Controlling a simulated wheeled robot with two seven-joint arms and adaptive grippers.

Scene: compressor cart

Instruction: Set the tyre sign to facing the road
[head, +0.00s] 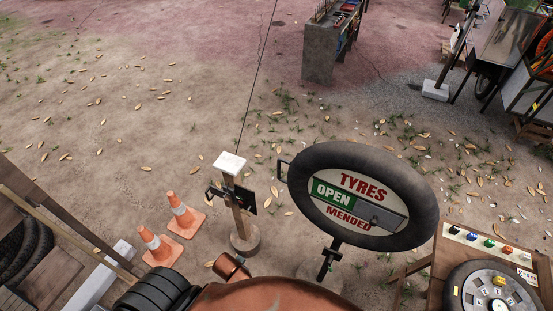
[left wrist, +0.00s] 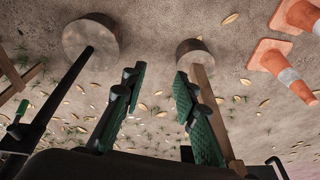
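The tyre sign (head: 424,190) is a black tyre around an oval white face reading TYRES, OPEN and MENDED. Its lettered face is towards the head camera, turned somewhat aslant. A black handle (head: 281,171) sticks out from its left rim. The sign stands on a dark pole (head: 328,262); the pole also shows in the left wrist view (left wrist: 62,83). My left gripper (left wrist: 157,72) is open and empty, its green-padded fingers apart. In the wrist view it lies between the sign pole and a wooden post. My right gripper is not in view.
The white-topped wooden post (head: 229,163) with black fittings stands left of the sign. Two orange cones (head: 186,214) are further left, beside stacked tyres (head: 157,292). A wooden table (head: 440,262) with a wheel is at the right. Leaf-strewn ground behind the sign is open.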

